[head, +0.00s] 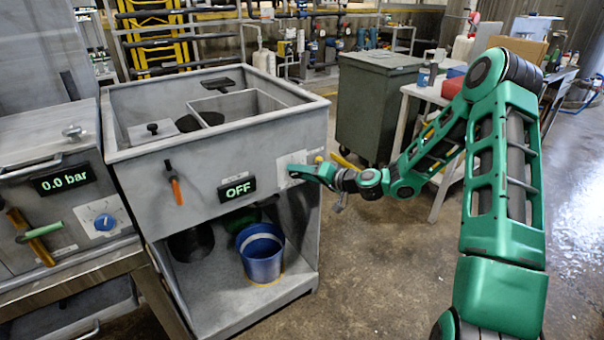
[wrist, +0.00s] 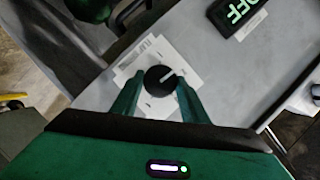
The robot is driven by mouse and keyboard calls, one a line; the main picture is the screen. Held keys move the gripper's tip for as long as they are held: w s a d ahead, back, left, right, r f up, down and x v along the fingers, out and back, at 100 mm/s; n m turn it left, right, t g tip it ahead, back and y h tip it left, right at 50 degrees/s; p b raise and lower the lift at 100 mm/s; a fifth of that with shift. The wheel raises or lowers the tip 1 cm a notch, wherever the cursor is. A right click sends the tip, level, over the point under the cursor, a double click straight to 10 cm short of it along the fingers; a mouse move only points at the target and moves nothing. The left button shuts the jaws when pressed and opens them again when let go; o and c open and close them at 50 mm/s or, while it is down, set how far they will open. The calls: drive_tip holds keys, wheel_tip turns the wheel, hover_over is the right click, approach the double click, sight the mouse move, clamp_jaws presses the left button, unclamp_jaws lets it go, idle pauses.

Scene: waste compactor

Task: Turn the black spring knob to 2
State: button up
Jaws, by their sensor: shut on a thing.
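The black knob (wrist: 159,79) sits on a white label plate (wrist: 130,62) on the grey front panel. In the wrist view its white pointer line slants to the upper right, toward the OFF display (wrist: 238,12). The plate's markings are too small to read. My gripper (wrist: 162,84) is shut on the knob, with one green finger on each side. In the head view my gripper (head: 300,171) is at the panel's right end, in front of the plate (head: 287,161), and hides the knob. The display also reads OFF in the head view (head: 237,189).
An orange-tipped lever (head: 174,184) is left of the display on the same panel. A blue bucket (head: 261,258) stands on the shelf below. A neighbouring unit at left has a 0.0 bar display (head: 64,179) and a blue knob (head: 104,222). Floor to the right is open.

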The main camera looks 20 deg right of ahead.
drive_tip(key=shift+w+d+f+m+t+y, duration=0.15)
drive_tip(key=shift+d+m+y, duration=0.1)
drive_tip(key=shift+m, duration=0.35)
drive_tip(key=shift+w+d+f+m+t+y, duration=0.15)
drive_tip(key=shift+m+y, duration=0.1)
drive_tip(key=shift+m, duration=0.35)
drive_tip(key=shift+s, duration=0.1)
drive_tip(key=o, duration=1)
drive_tip(key=shift+a+r, duration=0.1)
drive_tip(key=shift+a, duration=0.05)
drive_tip(key=v, duration=1)
drive_tip(key=shift+s+d, duration=0.25)
drive_tip(key=shift+d, duration=0.05)
